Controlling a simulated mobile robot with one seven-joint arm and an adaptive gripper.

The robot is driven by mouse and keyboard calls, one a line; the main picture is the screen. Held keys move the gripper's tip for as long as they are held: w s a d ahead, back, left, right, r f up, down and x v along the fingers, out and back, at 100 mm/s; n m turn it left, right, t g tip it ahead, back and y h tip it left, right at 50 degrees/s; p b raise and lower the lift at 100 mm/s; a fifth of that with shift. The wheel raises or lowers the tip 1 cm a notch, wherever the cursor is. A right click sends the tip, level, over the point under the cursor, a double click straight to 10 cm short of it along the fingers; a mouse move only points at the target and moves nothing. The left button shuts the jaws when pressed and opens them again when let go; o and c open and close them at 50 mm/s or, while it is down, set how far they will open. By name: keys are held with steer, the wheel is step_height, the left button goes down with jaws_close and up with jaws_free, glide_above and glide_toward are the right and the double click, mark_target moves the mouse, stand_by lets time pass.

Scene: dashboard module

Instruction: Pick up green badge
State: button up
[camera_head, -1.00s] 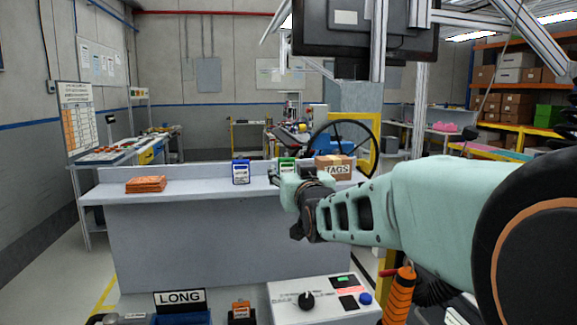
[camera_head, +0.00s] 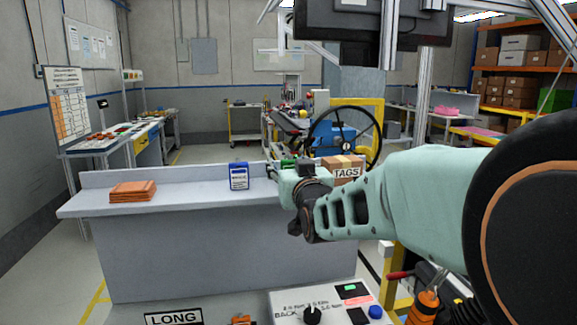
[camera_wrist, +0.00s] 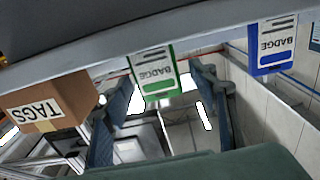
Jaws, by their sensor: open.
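The green badge (camera_wrist: 152,74) stands on the pale ledge and appears upside down in the wrist view. My gripper (camera_wrist: 161,80) is open, with one finger on each side of the badge in that view. Whether the fingers are level with it in depth, or touch it, I cannot tell. In the head view my gripper (camera_head: 272,172) is at the ledge, and only a small part of the green badge (camera_head: 288,163) shows above it.
A blue badge (camera_head: 239,176) stands to the left on the ledge (camera_head: 195,190), with an orange stack (camera_head: 133,191) farther left. The TAGS box (camera_head: 343,168) is close on the right. Ledge space between stack and blue badge is clear.

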steer(key=shift+s, duration=0.15)
steer(key=shift+c, duration=0.6)
steer(key=c, duration=1.1)
steer(key=shift+r, duration=0.2)
